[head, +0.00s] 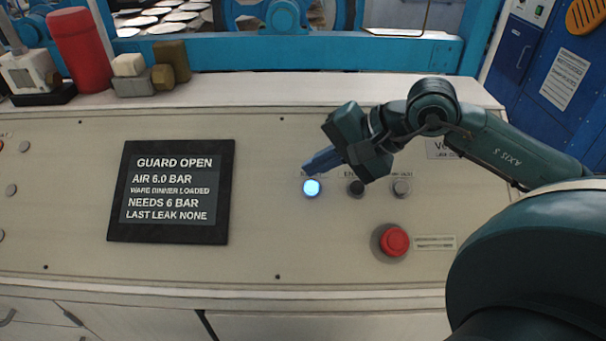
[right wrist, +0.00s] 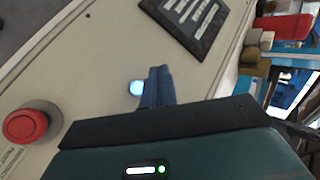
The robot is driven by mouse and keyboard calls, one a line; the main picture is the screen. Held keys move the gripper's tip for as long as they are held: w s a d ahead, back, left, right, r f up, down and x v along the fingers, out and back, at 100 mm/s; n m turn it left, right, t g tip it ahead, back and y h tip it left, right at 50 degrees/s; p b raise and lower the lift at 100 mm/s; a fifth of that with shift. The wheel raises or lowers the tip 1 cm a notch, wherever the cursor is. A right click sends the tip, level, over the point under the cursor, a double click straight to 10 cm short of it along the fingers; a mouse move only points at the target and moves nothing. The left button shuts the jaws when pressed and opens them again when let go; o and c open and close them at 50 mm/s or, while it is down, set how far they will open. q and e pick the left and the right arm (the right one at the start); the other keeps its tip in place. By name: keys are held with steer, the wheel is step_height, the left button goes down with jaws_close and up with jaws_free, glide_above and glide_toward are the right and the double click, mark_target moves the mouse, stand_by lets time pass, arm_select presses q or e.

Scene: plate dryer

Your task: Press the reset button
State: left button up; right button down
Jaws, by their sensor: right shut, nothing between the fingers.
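A round button (head: 312,188) glows blue-white on the sloped beige panel (head: 270,250); its label above is mostly covered by my right gripper, so I cannot read it. The lit button also shows in the right wrist view (right wrist: 136,88). My right gripper (head: 306,170) is shut and empty, its blue fingertips close to the lit button, just above it in the head view. Whether they touch it I cannot tell. A dark button (head: 356,188) and a grey button (head: 401,188) sit to the right in the same row. My left gripper is out of view.
A red mushroom button (head: 394,241) stands out below the row, also in the right wrist view (right wrist: 26,126). A black display (head: 170,235) reads "GUARD OPEN". A red cylinder (head: 80,50) and small blocks (head: 134,86) stand on the ledge.

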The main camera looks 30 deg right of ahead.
glide_above(312, 188)
steer(key=s, duration=0.3)
steer(key=shift+f, duration=2.6)
steer(key=shift+w+a+f+b, duration=0.1)
steer(key=shift+f+b, duration=0.3)
steer(key=shift+b, duration=0.1)
steer(key=shift+w+a+f+b, duration=0.1)
steer(key=shift+f+b, duration=0.25)
steer(key=shift+b, duration=0.15)
steer(key=shift+w+d+f+b, duration=0.15)
steer(key=shift+f+b, duration=0.05)
steer(key=shift+b, duration=0.1)
steer(key=shift+w+f, duration=0.1)
steer(key=shift+f, duration=0.05)
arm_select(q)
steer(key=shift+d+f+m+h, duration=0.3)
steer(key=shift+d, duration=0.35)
arm_select(e)
steer(key=shift+w+d, duration=0.1)
arm_select(q)
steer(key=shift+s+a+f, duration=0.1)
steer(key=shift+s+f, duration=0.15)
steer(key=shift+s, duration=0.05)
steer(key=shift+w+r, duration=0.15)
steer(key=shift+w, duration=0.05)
steer(key=shift+b, duration=0.35)
arm_select(e)
steer(key=shift+f, duration=0.1)
